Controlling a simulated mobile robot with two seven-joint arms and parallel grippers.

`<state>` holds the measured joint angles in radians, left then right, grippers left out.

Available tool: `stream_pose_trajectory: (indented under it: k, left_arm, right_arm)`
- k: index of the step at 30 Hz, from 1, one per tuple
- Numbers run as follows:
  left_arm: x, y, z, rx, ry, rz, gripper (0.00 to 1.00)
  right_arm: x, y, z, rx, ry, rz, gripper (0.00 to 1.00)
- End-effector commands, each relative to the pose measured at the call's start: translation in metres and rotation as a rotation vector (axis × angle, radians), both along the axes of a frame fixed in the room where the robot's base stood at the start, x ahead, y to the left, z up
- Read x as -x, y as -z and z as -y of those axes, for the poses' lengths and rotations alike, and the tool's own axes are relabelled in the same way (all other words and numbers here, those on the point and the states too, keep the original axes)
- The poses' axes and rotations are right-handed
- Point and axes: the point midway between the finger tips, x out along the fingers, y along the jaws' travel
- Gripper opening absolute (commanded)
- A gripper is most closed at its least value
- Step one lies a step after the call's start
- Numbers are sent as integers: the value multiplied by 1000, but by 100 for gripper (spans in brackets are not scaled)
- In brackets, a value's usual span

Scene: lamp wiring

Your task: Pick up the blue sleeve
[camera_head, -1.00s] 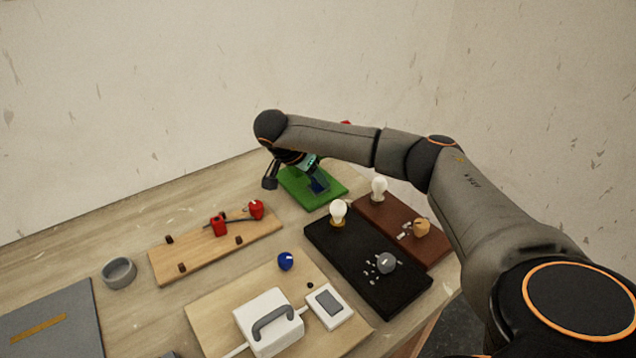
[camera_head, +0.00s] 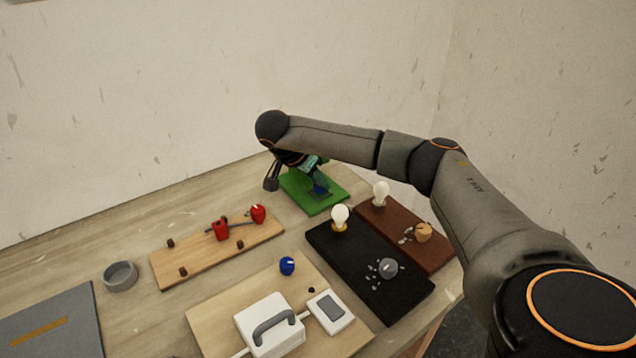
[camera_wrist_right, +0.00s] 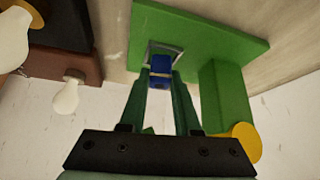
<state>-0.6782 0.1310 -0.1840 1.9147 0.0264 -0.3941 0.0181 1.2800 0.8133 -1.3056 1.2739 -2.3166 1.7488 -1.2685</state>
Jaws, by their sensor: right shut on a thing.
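The blue sleeve (camera_wrist_right: 159,69) is between the fingertips of my right gripper (camera_wrist_right: 160,76) in the right wrist view. The gripper is shut on it. Just beyond the sleeve is a grey square frame on the green board (camera_wrist_right: 205,30); I cannot tell whether the sleeve still touches it. In the head view my right gripper (camera_head: 318,187) points down over the green board (camera_head: 325,207) at the back of the table, and the sleeve is hard to make out. My left gripper is not in view.
Near the green board are a brown board (camera_head: 437,255) and a black board (camera_head: 350,265), each with a bulb. A wooden board (camera_head: 205,262) with red parts lies left. A blue knob (camera_head: 287,266) sits on the front board. A yellow round part (camera_wrist_right: 240,135) shows beside the gripper.

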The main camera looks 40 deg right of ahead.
Motion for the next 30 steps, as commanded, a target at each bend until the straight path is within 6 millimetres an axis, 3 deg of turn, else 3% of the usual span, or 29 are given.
stream_pose_trajectory:
  k: [5, 15, 27, 30]
  left_arm:
    - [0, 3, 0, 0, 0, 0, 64]
    - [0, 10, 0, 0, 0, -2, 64]
    - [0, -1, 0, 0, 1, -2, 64]
    - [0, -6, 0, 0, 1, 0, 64]
  right_arm:
    - [0, -4, -20, -1, -6, 1, 0]
    - [6, -4, -84, 0, -6, 1, 0]
    - [6, -108, -79, 3, 0, 5, 0]
    - [6, -124, -79, 2, 2, 5, 0]
